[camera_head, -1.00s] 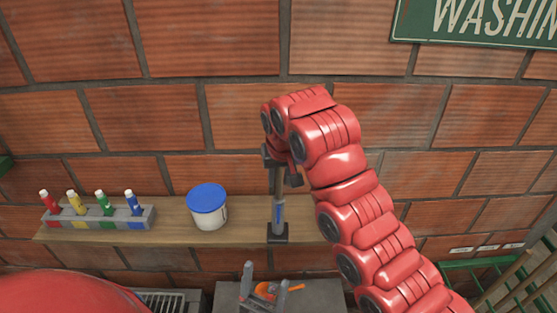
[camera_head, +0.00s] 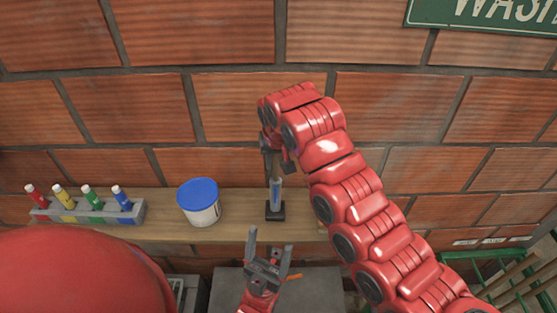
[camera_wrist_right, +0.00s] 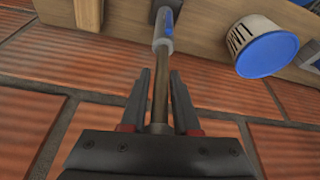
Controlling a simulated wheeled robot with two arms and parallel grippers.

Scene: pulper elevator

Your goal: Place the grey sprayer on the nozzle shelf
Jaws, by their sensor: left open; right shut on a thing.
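The grey sprayer (camera_head: 275,192), a slim upright tool with a blue mark, stands at the wooden shelf (camera_head: 160,229) right of the white tub. A black square piece (camera_head: 275,211) is at its lower end. My right gripper (camera_wrist_right: 161,80) is shut on the sprayer's thin rod; the grey and blue body (camera_wrist_right: 163,30) extends beyond the fingers toward the shelf (camera_wrist_right: 115,22). In the head view my right wrist partly hides the sprayer's top. Whether its foot bears on the shelf is hard to tell. My left gripper (camera_head: 268,254) is open and empty, lower in the picture.
A white tub with blue lid (camera_head: 199,203) stands left of the sprayer. A grey rack (camera_head: 90,212) with red, yellow, green and blue nozzles is farther left. A brick wall (camera_head: 230,105) rises behind. A green crate (camera_head: 490,265) is at lower right.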

